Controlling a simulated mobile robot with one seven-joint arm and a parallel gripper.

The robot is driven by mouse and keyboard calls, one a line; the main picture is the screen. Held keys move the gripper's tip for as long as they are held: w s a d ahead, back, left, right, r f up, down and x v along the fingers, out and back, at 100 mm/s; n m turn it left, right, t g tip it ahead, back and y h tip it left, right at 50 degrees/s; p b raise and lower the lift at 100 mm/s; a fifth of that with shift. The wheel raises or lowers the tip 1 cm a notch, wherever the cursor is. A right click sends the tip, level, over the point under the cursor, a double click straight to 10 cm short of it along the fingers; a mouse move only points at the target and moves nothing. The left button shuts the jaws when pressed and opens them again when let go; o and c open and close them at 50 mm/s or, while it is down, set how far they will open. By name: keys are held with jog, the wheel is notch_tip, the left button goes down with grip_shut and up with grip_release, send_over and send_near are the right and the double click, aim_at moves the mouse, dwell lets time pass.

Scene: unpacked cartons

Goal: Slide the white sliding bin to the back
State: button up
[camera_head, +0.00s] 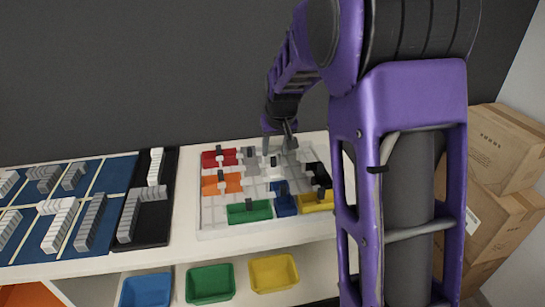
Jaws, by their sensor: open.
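The white sliding bin (273,173) appears as a small pale block near the middle of the light grid board (215,226), below my gripper in the picture. It blends with the board and its edges are hard to make out. My gripper (279,149) points down over the back part of the board, with its fingers apart. The fingertips are close to the white bin and a grey handle-like part there. I cannot tell whether they touch it.
Around it on the board are red (219,159), orange (221,184), green (249,212), blue (285,205), yellow (315,203) and black (318,173) bins. A black tray (152,214) stands left. Cartons (497,152) are stacked right. My arm hides the board's right side.

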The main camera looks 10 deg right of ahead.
aim_at(273, 158)
jog(key=shift+x, duration=2.35)
grip_shut()
jog(key=shift+r, duration=0.1)
